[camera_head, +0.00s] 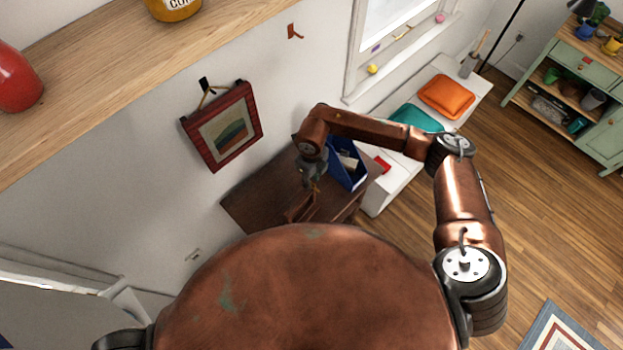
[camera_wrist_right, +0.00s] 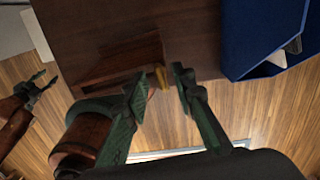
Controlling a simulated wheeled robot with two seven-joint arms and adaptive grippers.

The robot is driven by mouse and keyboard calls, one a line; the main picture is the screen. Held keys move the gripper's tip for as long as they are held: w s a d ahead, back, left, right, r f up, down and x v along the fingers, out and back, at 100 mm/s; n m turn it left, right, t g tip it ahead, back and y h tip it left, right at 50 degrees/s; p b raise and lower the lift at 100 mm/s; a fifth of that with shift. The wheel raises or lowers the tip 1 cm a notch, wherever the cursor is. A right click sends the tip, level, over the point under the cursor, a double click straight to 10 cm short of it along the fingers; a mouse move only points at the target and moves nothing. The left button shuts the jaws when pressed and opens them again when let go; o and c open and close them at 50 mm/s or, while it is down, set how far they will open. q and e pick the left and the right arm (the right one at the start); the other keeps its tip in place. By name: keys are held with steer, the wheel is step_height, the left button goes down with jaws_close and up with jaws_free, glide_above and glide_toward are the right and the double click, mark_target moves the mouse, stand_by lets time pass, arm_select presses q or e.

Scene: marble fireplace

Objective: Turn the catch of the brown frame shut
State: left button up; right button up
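The brown frame (camera_head: 300,207) stands on the dark wooden table, mostly below my right gripper (camera_head: 311,183) in the head view. In the right wrist view the frame (camera_wrist_right: 118,65) shows as a brown, edged panel. A small yellow catch (camera_wrist_right: 160,77) sits at its right end. My right gripper (camera_wrist_right: 160,86) is open, its green fingers on either side of the catch, with gaps to both. Whether the catch is turned cannot be told. My left gripper (camera_wrist_right: 45,82) shows at the left edge of the wrist view, open and empty, apart from the frame.
A blue box (camera_head: 346,165) with things in it stands on the table (camera_head: 250,195), close to my right wrist. A red-framed picture (camera_head: 222,125) hangs on the wall. A wooden shelf (camera_head: 110,75) juts out at upper left. A white bench (camera_head: 395,180) lies beyond the table.

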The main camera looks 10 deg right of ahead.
steer(key=shift+f, duration=0.1)
steer(key=shift+c, duration=0.5)
jaws_close()
steer(key=shift+m, duration=0.4)
steer(key=m+b, duration=0.2)
steer(key=shift+m, duration=0.4)
steer(key=m+b, duration=0.1)
steer(key=m, duration=0.3)
steer(key=shift+m+b, duration=0.3)
steer(key=m+b, duration=0.1)
steer(key=m, duration=0.8)
steer(key=shift+m, duration=0.3)
